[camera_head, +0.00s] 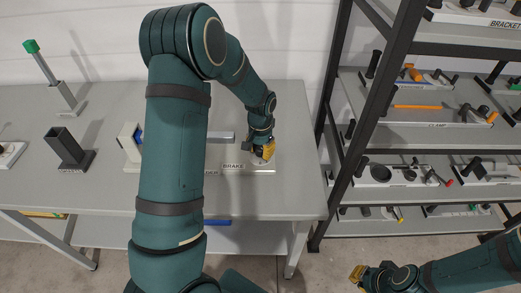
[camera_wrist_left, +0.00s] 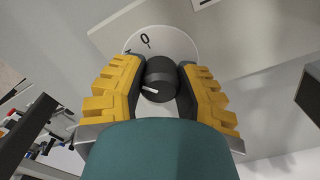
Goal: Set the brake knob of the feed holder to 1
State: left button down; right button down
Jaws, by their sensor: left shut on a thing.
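The brake knob (camera_wrist_left: 160,72) is a dark round knob with a white pointer mark, seen in the left wrist view. My left gripper (camera_head: 264,151) is at the "BRAKE" label (camera_head: 233,166) on the table. Its yellow fingers (camera_wrist_left: 159,84) are shut on the knob from both sides. In the head view the gripper hides the knob. My right gripper (camera_head: 357,273) is low, away from the table; its fingers are unclear.
A grey table (camera_head: 285,195) carries a dark square tube stand (camera_head: 66,148) and a green-topped post (camera_head: 45,70) at the left. A dark-framed shelf rack (camera_head: 400,78) with several tools stands at the right. My left arm covers part of the table.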

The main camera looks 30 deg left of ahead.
aim_at(260, 148)
pick_arm(q)
jog(key=shift+s+f, duration=0.1)
jog(key=c, duration=0.6)
grip_release()
jog(key=shift+r, duration=0.45)
notch_tip(260, 148, up, 11)
jog(key=shift+r, duration=0.15)
